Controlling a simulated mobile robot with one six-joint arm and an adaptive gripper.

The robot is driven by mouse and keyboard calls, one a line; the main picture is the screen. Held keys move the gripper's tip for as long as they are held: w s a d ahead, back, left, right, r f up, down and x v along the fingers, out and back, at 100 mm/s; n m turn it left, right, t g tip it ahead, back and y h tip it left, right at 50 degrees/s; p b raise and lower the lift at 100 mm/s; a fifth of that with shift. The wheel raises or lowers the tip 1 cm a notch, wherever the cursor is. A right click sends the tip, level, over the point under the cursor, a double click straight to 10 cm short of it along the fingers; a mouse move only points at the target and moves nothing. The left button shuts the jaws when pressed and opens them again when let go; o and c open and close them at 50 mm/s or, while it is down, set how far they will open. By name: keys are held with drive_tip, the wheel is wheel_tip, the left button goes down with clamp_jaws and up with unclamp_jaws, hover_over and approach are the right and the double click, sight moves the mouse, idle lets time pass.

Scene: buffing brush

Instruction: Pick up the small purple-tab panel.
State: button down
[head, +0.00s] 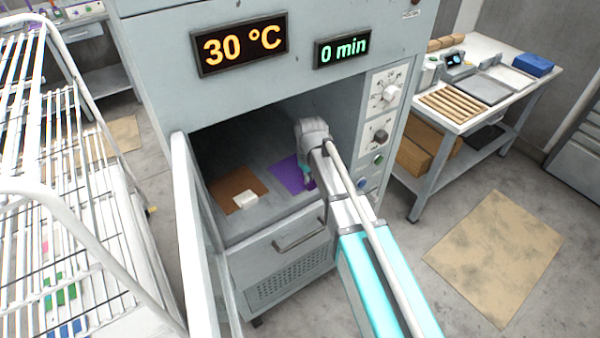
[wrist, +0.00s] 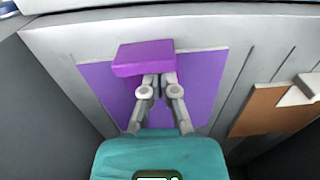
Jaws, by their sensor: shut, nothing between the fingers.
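A purple block-like piece (wrist: 143,57), the only thing here that fits the purple-tab panel, shows in the wrist view over the far edge of a flat purple mat (wrist: 203,85). A separate tab on it cannot be made out. My gripper (wrist: 159,80) is shut and empty, its fingertips at the near side of the purple piece; whether they touch it I cannot tell. In the head view my arm reaches into the open oven chamber above the purple mat (head: 285,173). The purple piece and my fingertips are hidden there behind my wrist.
A brown mat (head: 225,195) with a white block (head: 245,199) lies left of the purple mat. The open oven door (head: 197,240) stands left of the opening; the chamber walls are close. A white wire rack (head: 60,200) is at left, a workbench (head: 480,120) at right.

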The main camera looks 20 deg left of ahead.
sight(315, 192)
drive_tip(key=s+d, duration=0.4)
drive_tip(key=d, duration=0.1)
drive_tip(key=shift+s+d, duration=0.2)
drive_tip(key=shift+s, duration=0.05)
drive_tip(key=shift+w+a, duration=1.4)
drive_tip(key=shift+a, duration=0.05)
drive_tip(key=shift+a+r+p, duration=0.1)
drive_tip(key=shift+r+p, duration=0.25)
drive_tip(key=shift+p, duration=0.05)
drive_tip(key=shift+s+r+p, duration=0.15)
drive_tip(key=shift+r+p, duration=0.6)
drive_tip(key=shift+r, duration=0.1)
wheel_tip(315, 192, up, 8)
drive_tip(key=p, duration=0.7)
drive_tip(key=shift+f+p, duration=0.25)
drive_tip(key=shift+p, duration=0.1)
drive_tip(key=c, duration=1.4)
unclamp_jaws()
